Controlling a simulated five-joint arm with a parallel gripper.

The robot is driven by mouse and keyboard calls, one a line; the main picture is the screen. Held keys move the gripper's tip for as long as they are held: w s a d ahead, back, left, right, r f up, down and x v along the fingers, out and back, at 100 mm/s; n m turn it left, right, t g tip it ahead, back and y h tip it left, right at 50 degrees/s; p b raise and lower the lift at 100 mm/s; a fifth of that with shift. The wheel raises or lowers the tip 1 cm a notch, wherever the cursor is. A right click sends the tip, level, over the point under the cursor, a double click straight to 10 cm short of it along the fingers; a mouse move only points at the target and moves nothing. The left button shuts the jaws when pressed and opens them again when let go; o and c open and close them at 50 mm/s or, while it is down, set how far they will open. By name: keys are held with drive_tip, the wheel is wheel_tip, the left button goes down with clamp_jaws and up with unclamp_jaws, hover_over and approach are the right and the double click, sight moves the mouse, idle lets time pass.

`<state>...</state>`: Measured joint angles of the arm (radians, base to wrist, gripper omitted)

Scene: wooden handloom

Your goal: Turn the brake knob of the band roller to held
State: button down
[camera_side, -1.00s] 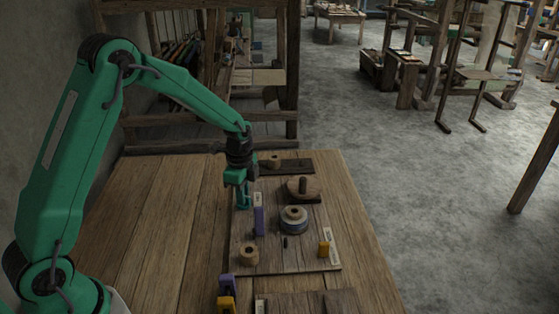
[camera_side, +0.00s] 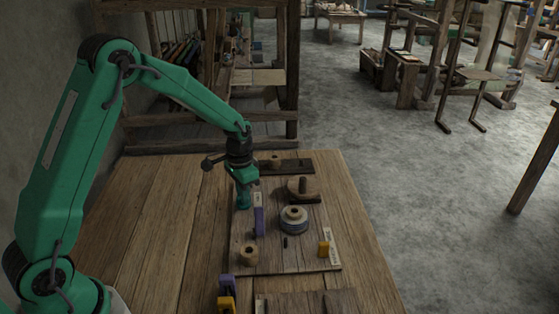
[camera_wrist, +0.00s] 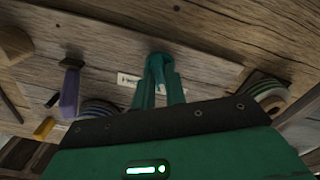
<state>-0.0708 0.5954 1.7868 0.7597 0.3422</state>
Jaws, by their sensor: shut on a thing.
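My gripper (camera_side: 243,203) points down at the far left part of the wooden board (camera_side: 268,254), beside a small white label. In the wrist view my green fingers (camera_wrist: 160,72) are closed together in front of the white label (camera_wrist: 129,80). They are shut on what I take to be the brake knob, which they hide, so its setting cannot be read. A striped round roller with a wooden top (camera_side: 294,219) stands on the board to the right of my gripper. I cannot tell whether it is the band roller.
A purple upright block (camera_side: 259,222) stands close to my gripper, towards the front. The table's left part is bare.

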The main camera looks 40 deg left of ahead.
drive_tip(key=shift+n, duration=1.1)
drive_tip(key=c, duration=1.4)
unclamp_jaws()
drive_tip(key=shift+c, duration=0.2)
drive_tip(key=shift+r, duration=0.1)
wheel_tip(320, 180, up, 7)
drive_tip(key=shift+r, duration=0.35)
drive_tip(key=shift+r, duration=0.1)
